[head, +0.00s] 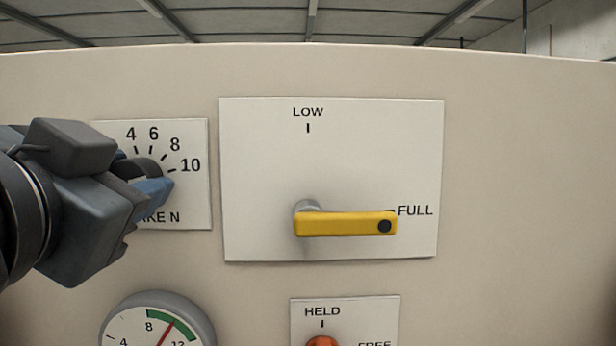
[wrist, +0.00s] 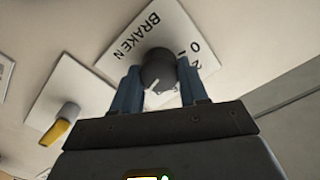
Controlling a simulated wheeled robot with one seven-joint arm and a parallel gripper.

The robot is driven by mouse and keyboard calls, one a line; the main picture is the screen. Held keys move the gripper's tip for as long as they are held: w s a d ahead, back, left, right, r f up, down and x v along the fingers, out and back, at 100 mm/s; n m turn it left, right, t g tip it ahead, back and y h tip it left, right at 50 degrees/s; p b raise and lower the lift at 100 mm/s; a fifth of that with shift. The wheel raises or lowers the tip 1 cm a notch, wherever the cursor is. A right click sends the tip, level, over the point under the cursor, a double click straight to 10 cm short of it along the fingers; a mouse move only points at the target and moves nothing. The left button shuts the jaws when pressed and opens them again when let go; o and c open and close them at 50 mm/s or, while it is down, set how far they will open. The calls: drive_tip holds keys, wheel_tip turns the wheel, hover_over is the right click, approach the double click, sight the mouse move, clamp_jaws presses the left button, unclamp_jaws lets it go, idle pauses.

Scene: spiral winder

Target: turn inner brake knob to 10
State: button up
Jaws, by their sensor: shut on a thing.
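The brake knob (head: 143,167) is dark and round, on a white plate (head: 196,210) at the left in the head view. The scale there shows 4, 6, 8 and 10; the rest is behind my gripper. My gripper (head: 152,186) reaches in from the left, its blue fingers at the knob. In the wrist view, the two blue fingers of my gripper (wrist: 160,88) are shut on the knob (wrist: 158,66), one on each side. That view shows 0 and 2 on the plate and its lettering "BRAKE N". Where the knob's pointer stands I cannot tell.
A yellow lever (head: 345,224) lies level, pointing right at FULL, on a large plate right of the knob. A round gauge (head: 157,325) sits below the brake plate. A red knob (head: 322,341) on a HELD/FREE plate shows partly at the bottom edge.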

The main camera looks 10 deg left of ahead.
drive_tip(key=o, duration=1.1)
drive_tip(key=shift+c, duration=0.2)
drive_tip(key=b+v, duration=0.1)
drive_tip(key=v, duration=0.6)
drive_tip(key=shift+s+d, duration=0.15)
drive_tip(key=shift+s, duration=0.25)
